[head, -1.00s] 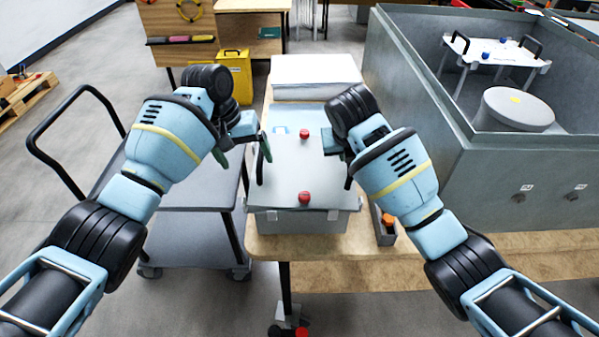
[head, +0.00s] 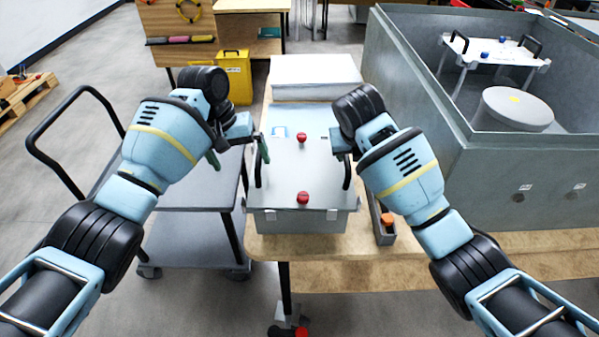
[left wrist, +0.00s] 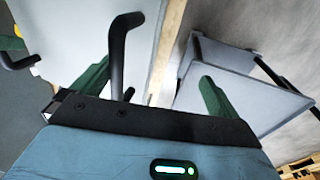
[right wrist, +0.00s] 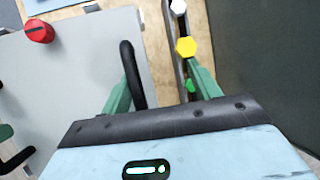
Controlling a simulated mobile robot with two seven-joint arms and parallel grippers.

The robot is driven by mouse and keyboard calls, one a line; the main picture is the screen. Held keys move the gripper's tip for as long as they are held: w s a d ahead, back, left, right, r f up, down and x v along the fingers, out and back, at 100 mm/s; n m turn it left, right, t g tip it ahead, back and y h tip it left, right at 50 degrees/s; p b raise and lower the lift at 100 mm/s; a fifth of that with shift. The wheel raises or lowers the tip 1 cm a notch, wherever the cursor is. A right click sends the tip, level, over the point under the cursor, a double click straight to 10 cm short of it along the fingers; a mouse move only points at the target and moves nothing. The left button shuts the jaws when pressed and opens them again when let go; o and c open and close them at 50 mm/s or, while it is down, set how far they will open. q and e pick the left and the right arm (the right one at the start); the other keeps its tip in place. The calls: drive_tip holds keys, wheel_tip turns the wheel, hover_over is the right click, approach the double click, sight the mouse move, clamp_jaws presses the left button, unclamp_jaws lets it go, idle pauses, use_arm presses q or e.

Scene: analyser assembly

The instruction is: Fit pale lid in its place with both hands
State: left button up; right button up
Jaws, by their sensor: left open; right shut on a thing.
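The pale lid (head: 318,168) is a flat light-grey plate with two red knobs (head: 303,197) and a black handle on each side. It lies on top of a grey box (head: 300,222) and looks level; whether its edges are fully seated I cannot tell. My left gripper (head: 239,156) is open at the left handle (left wrist: 119,50), which stands between its spread fingers, nearer one of them. In the head view my right wrist hides most of these fingers.
The box stands on a wooden table (head: 262,246). A narrow tray (head: 388,238) with an orange-topped part sits to its right, close to my right gripper. A white block (head: 315,70) is behind. A grey trolley (head: 192,232) is left, a large grey tank (head: 480,180) right.

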use_arm(q)
drive_tip(key=shift+d, duration=0.15)
use_arm(e)
drive_tip(key=shift+w+d+r, duration=0.1)
drive_tip(key=shift+d, duration=0.3)
use_arm(q)
drive_tip(key=shift+r, duration=0.1)
wheel_tip(320, 180, up, 8)
drive_tip(key=a, duration=0.1)
drive_tip(key=shift+s+a, duration=0.15)
drive_tip(key=shift+a, duration=0.25)
use_arm(e)
drive_tip(key=o, duration=1)
use_arm(q)
drive_tip(key=shift+d, duration=0.15)
use_arm(e)
drive_tip(key=shift+a, duration=0.1)
drive_tip(key=shift+a+r, duration=0.1)
